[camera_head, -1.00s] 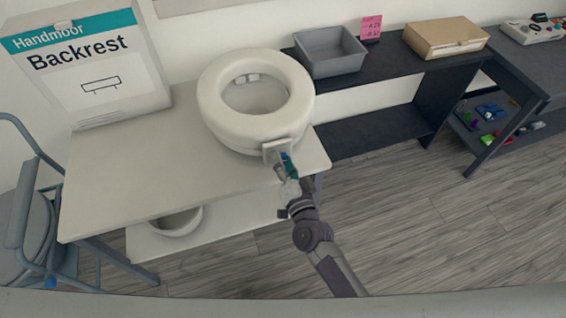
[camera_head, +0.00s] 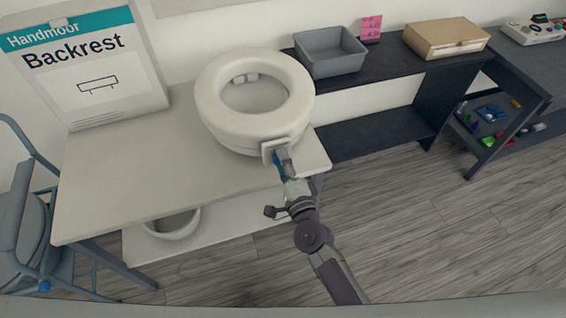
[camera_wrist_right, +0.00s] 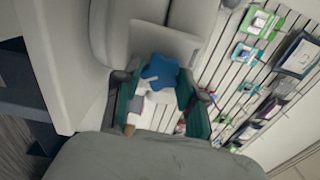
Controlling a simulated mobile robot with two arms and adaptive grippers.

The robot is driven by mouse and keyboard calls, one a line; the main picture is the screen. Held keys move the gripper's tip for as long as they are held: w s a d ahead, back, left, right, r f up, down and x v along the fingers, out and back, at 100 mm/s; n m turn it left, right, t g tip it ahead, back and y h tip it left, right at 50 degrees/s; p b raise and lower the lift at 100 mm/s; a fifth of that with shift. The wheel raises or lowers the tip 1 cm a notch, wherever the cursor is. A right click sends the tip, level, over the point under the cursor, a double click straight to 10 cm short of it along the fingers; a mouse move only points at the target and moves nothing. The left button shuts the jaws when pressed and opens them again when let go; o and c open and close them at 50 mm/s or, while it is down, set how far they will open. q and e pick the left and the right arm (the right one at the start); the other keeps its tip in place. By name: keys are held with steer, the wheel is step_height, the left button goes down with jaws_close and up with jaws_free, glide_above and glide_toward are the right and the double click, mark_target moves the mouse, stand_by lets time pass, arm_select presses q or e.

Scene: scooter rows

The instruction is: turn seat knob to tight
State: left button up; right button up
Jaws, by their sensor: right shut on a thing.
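The white raised toilet seat (camera_head: 219,110) sits on the table, with a pale square bracket (camera_head: 268,148) on its front rim. The blue star-shaped seat knob (camera_wrist_right: 160,72) shows in the right wrist view in front of the bracket plate. My right gripper (camera_head: 282,160) reaches up to the bracket from below. In the right wrist view its green-padded fingers (camera_wrist_right: 157,86) lie on either side of the knob and are shut on it. In the head view the gripper mostly hides the knob. My left gripper is in no view.
The seat stands on a pale table (camera_head: 130,185) with a white bowl (camera_head: 175,224) on its lower shelf. A Backrest box (camera_head: 85,75) stands at the back left. A grey bin (camera_head: 329,52) is on the dark shelf. The floor (camera_head: 440,235) at right is clear.

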steer(key=shift+m, duration=0.3)
steer(key=o, duration=1.1)
steer(key=shift+o, duration=0.2)
steer(key=v, duration=1.2)
